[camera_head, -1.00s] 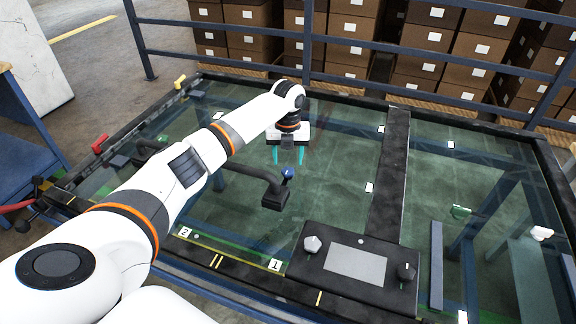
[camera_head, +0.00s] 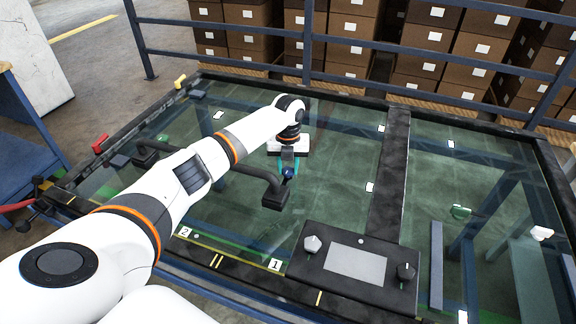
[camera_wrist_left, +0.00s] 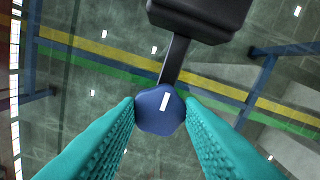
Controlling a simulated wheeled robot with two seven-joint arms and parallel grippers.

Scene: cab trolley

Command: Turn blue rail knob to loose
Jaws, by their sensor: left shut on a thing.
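The blue rail knob (camera_head: 288,173) sits on the end of a short stem from a dark block (camera_head: 275,200) on the black rail. My left gripper (camera_head: 289,166) is at the knob. In the left wrist view the blue knob (camera_wrist_left: 160,110) has a white mark on its face, tilted slightly right of vertical. The teal fingers of my left gripper (camera_wrist_left: 160,112) are on both sides of the knob, shut on it. The dark block (camera_wrist_left: 198,18) shows above it there. My right gripper is not in view.
A glass table top with a dark frame spreads below. A black control panel (camera_head: 355,266) with a white knob (camera_head: 312,244) and a dark knob (camera_head: 406,271) lies at the front. A red handle (camera_head: 100,143) and a yellow handle (camera_head: 180,81) are on the left edge. A blue railing (camera_head: 400,53) stands behind.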

